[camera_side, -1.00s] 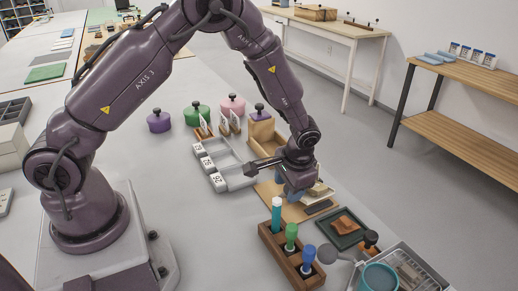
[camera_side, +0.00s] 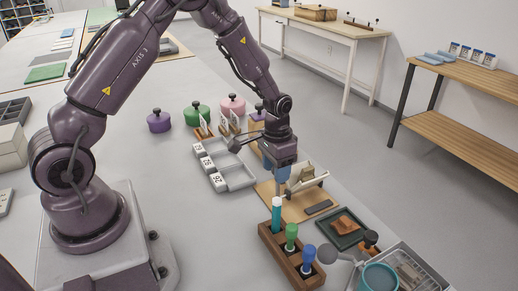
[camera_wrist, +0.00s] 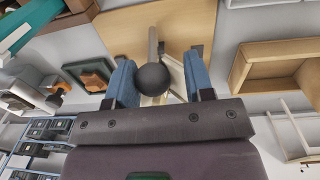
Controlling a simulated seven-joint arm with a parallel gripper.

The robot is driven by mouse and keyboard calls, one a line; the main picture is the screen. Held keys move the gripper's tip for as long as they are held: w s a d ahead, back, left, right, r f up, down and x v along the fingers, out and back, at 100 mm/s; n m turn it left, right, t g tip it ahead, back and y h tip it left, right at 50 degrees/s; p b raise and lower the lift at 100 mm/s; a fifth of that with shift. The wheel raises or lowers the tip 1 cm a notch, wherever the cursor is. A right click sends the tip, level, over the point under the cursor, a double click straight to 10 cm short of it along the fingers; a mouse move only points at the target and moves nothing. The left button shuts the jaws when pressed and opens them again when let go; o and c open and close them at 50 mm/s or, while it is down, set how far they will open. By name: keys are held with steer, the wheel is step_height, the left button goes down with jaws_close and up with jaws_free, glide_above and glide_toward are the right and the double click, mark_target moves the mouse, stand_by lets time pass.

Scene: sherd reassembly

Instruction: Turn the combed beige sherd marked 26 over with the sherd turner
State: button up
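The sherd turner (camera_side: 304,177) stands on a wooden board, with cream plates tilted up; it is partly behind my gripper. In the wrist view a black ball knob (camera_wrist: 153,79) on a metal rod shows between my fingers, closer to the left one, with a clear gap to the right one. My gripper (camera_side: 281,187) points down just left of the turner; its blue fingers (camera_wrist: 160,85) are spread apart. Pale pieces show behind the knob, largely hidden. I cannot make out the combed beige sherd or its mark. A tray compartment carries the label 26 (camera_side: 217,180).
A brush rack (camera_side: 290,257) with upright handles stands in front. A green tray (camera_side: 361,229) with a brown sherd and a dark grey pad (camera_side: 319,207) lie to the right. A wooden box (camera_wrist: 270,68) is beside the board (camera_wrist: 180,25).

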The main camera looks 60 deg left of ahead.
steer(key=shift+a+f+h, duration=0.2)
steer(key=shift+a+h, duration=0.15)
steer(key=shift+a, duration=0.3)
steer(key=shift+a+f+h, duration=0.2)
steer(key=shift+a+h, duration=0.15)
steer(key=shift+a, duration=0.3)
steer(key=shift+a+f+h, duration=0.3)
steer(key=shift+a+f, duration=0.05)
steer(key=shift+a, duration=0.3)
steer(key=shift+a+f+h, duration=0.7)
steer(key=shift+a+f, duration=0.15)
steer(key=shift+a, duration=0.05)
steer(key=shift+a+f+h, duration=0.5)
steer(key=shift+a+f, duration=0.05)
steer(key=shift+f, duration=0.3)
steer(key=shift+v, duration=2.7)
